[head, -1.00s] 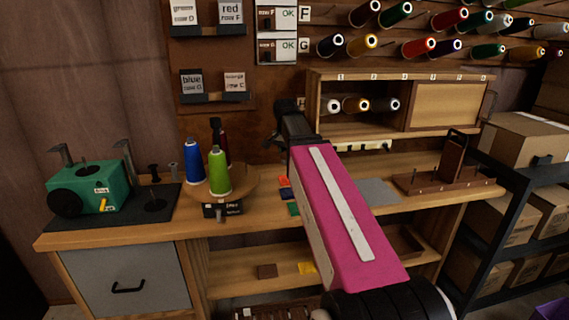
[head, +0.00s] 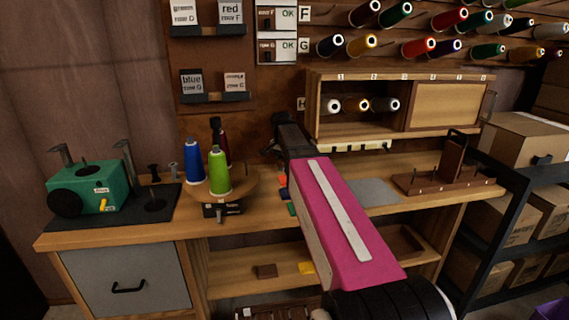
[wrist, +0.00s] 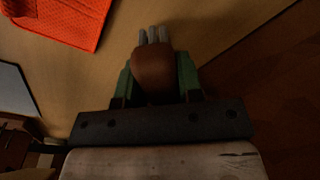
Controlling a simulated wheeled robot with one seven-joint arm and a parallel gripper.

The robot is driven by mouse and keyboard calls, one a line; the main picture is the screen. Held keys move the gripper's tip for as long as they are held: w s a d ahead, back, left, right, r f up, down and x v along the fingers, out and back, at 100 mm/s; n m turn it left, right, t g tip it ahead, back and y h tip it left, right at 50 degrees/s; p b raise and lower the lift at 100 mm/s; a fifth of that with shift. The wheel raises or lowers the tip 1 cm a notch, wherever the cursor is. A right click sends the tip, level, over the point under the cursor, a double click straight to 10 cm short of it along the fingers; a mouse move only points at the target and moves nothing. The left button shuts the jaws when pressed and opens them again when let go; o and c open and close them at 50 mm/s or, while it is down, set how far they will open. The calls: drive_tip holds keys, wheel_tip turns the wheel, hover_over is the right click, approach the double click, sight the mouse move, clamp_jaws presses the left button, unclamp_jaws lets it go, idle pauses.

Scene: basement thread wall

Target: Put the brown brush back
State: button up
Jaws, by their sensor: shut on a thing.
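In the wrist view my gripper (wrist: 155,82) is shut on a rounded brown thing, which I take to be the brown brush (wrist: 153,68). Its brown part sits between the green fingers. Several pale grey prongs or tufts show just beyond it; I cannot tell whether they belong to the brush. A wooden bench surface lies behind it in this view. In the head view my dark wrist and pink arm reach over the workbench (head: 255,228) toward the back wall, and the brush is hidden there.
An orange cloth (wrist: 62,18) lies near my gripper. A wooden cubby with spools (head: 318,100) stands right of my wrist. Blue (head: 193,163) and green (head: 219,172) thread cones stand to the left on a round stand. A brown rack (head: 447,180) and grey mat (head: 372,192) lie right.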

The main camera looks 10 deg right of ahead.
sight(282, 159)
drive_tip(key=shift+w+f, duration=0.2)
drive_tip(key=shift+f, duration=0.2)
drive_tip(key=o, duration=0.9)
wheel_tip(282, 159, up, 12)
drive_tip(key=s+a, duration=0.1)
